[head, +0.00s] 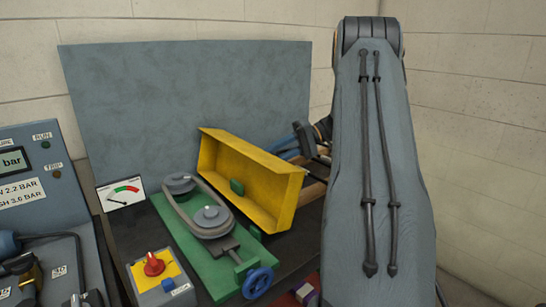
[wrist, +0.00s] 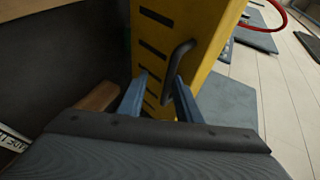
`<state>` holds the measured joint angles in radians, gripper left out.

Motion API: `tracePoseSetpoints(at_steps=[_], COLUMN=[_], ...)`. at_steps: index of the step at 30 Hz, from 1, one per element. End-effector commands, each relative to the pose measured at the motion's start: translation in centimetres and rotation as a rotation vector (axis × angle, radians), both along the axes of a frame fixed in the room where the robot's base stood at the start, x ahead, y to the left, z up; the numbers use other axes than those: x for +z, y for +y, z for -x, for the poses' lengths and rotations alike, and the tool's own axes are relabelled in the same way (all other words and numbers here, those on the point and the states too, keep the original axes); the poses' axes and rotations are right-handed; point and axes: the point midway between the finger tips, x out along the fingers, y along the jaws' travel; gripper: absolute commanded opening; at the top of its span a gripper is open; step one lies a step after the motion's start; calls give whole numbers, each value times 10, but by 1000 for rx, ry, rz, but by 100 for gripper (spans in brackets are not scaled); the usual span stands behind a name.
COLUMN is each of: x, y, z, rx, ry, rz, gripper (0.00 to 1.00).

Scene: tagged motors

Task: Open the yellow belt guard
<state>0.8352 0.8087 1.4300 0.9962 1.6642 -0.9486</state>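The yellow belt guard (head: 250,180) stands swung up on its side behind the pulleys, its hollow inside facing the head camera. The pulleys and belt (head: 198,205) on the green base (head: 185,245) are uncovered. My gripper (head: 293,143) is on the far side of the guard, partly hidden by it and my arm. In the wrist view, the guard's slotted yellow outer face (wrist: 205,40) shows with its dark bar handle (wrist: 177,68). My two blue fingers (wrist: 160,88) are apart, with the handle between them, closer to the right finger. Contact cannot be told.
A blue handwheel (head: 258,282) is at the base's front. A control panel (head: 30,165) is at far left. A grey board (head: 180,100) stands behind.

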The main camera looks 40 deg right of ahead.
Motion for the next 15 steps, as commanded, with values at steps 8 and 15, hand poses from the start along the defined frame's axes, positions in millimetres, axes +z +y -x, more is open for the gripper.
tracePoseSetpoints(at_steps=[8, 15], x=[1, 12], y=[-5, -37], z=[2, 14], rx=[-3, -6], ry=[0, -1], rz=[1, 2], gripper=[29, 29])
